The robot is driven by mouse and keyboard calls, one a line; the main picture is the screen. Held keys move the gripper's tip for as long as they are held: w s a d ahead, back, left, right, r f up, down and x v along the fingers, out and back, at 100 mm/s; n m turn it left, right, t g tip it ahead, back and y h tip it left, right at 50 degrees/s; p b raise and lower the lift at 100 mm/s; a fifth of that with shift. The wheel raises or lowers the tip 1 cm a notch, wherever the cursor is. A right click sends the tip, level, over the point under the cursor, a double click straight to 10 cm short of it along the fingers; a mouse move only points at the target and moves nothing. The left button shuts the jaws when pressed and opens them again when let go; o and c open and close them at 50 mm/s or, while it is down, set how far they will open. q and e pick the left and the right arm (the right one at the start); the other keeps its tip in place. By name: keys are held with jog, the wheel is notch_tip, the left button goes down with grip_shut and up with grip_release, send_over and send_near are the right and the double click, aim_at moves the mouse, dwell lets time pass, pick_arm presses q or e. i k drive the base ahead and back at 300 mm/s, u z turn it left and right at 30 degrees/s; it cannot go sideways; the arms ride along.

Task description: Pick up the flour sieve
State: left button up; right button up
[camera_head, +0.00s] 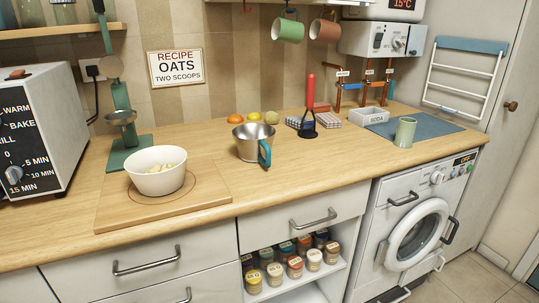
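A steel cup with a blue-teal side handle (254,142) stands upright on the wooden worktop near the middle; it looks like the flour sieve. Its handle is on its right front side, towards me. I cannot see its bottom, so I cannot tell if it has a mesh. Neither of my grippers is in view.
A white bowl with pale pieces (157,180) stands on a wooden board (112,212) to the left of the cup. A green stand (120,95) is behind the bowl. A red-handled tool (309,92), several fruits (254,117) and a green cup (405,132) stand further back or right.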

aim_at(254, 141)
jog(key=z, duration=1.75)
jog(key=i, duration=1.45)
jog(key=u, duration=2)
